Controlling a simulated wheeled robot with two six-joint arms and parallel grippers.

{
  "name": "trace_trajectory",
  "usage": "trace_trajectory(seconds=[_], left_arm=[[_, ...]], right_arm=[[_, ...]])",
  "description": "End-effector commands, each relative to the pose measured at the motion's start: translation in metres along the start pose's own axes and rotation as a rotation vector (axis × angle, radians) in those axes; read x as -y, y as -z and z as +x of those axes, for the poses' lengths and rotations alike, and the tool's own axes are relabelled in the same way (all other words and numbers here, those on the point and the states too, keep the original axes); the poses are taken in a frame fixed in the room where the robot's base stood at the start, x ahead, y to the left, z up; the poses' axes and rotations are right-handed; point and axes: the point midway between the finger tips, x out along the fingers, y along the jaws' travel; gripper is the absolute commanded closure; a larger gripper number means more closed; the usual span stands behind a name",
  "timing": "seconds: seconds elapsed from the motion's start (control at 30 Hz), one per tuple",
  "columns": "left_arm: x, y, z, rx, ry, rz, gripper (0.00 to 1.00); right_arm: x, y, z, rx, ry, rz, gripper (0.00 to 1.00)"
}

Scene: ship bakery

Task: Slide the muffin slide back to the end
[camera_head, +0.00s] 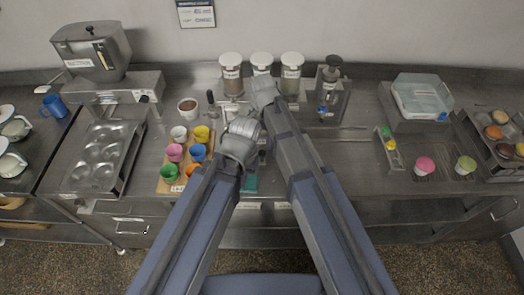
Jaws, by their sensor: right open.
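The muffin slide appears to be the metal frame (134,150) at the left of the counter. A muffin pan (82,170) with several round wells sits in it. The frame's back end reaches the base of the steel hopper machine (96,52). My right gripper (262,88) is open, near the lidded jars at the back middle. My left gripper (241,133) is just in front of it, over the counter middle; its fingers are hard to make out. Both are well to the right of the slide and apart from it.
A wooden board with several colored cups (198,152) stands between the slide and my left arm. A blue mug (54,106) is left of the slide. Lidded jars (231,72) and a pump bottle (330,85) line the back.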

Motion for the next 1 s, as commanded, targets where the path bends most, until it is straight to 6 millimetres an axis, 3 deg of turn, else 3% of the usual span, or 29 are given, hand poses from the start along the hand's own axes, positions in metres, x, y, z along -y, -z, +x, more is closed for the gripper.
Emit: trace_trajectory(seconds=[0.53,0.97,1.0], left_arm=[[-0.006,0.004,0.066,0.0,0.001,0.003,1.0],[-0.007,0.004,0.072,0.0,0.001,0.002,1.0],[-0.007,0.004,0.072,0.0,0.001,0.002,1.0]], right_arm=[[0.0,0.0,0.066,0.0,0.0,-0.001,0.31],[0.0,0.0,0.072,0.0,0.0,-0.001,0.31],[0.0,0.0,0.072,0.0,0.0,-0.001,0.35]])
